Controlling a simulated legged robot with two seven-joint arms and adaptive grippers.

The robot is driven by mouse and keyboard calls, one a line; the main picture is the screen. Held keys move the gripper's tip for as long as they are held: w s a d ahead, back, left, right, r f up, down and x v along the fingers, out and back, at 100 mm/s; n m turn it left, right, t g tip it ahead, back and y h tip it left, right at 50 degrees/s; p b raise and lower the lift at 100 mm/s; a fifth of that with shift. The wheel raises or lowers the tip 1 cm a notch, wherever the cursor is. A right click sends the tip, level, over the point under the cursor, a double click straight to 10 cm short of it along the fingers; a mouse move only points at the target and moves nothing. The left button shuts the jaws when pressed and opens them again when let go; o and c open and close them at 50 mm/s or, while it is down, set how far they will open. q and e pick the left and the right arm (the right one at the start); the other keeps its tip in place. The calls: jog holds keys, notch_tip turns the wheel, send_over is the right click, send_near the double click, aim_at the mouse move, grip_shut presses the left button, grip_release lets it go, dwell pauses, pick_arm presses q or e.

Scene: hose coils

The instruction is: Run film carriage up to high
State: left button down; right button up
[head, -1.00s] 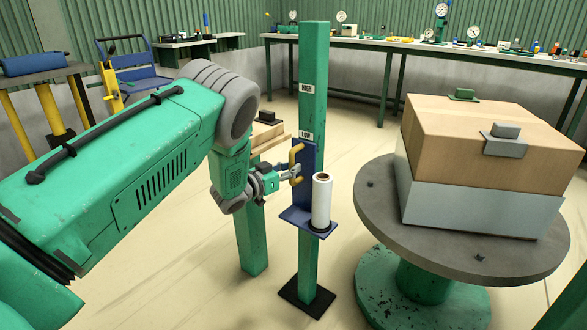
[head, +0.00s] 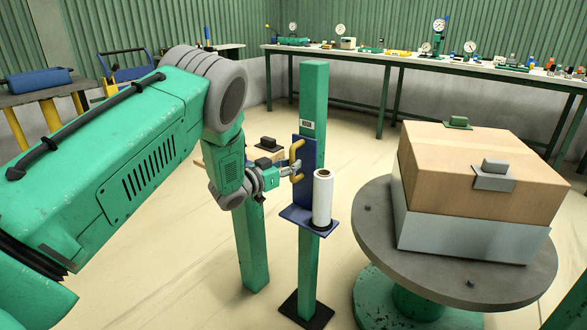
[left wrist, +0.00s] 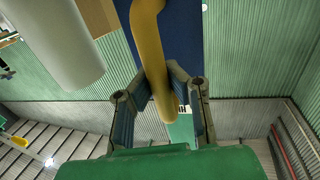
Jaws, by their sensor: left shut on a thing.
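The film carriage (head: 308,160) is a blue bracket on a green upright post (head: 314,90), with a white film roll (head: 322,197) standing on its shelf. Its top edge is just below a small label (head: 307,124), the upper one on the post; the LOW label is hidden behind it. My left gripper (head: 288,171) is shut on the carriage's yellow handle (head: 296,150). In the left wrist view the handle (left wrist: 150,60) runs between the fingers, with the film roll (left wrist: 55,40) at left. My right gripper is out of view.
A round grey turntable (head: 375,240) with a box (head: 480,165) stands right of the post. A bench (head: 400,62) with gauges runs along the back wall. A blue roll lies on a stand (head: 20,97) at far left. Floor between post and bench is clear.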

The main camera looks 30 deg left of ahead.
aim_at(291, 152)
pick_arm(q)
jog(key=shift+w+a+r+p, duration=0.1)
jog(key=shift+r+p, duration=0.25)
jog(key=shift+r, duration=0.45)
jog(key=shift+w+a+r+p, duration=0.1)
jog(key=shift+r+p, duration=0.2)
jog(key=shift+r, duration=0.45)
jog(key=c, duration=1.5)
grip_release()
jog(key=shift+s+r, duration=0.15)
jog(key=shift+s, duration=0.15)
jog(key=shift+f, duration=0.35)
jog(key=v, duration=1.2)
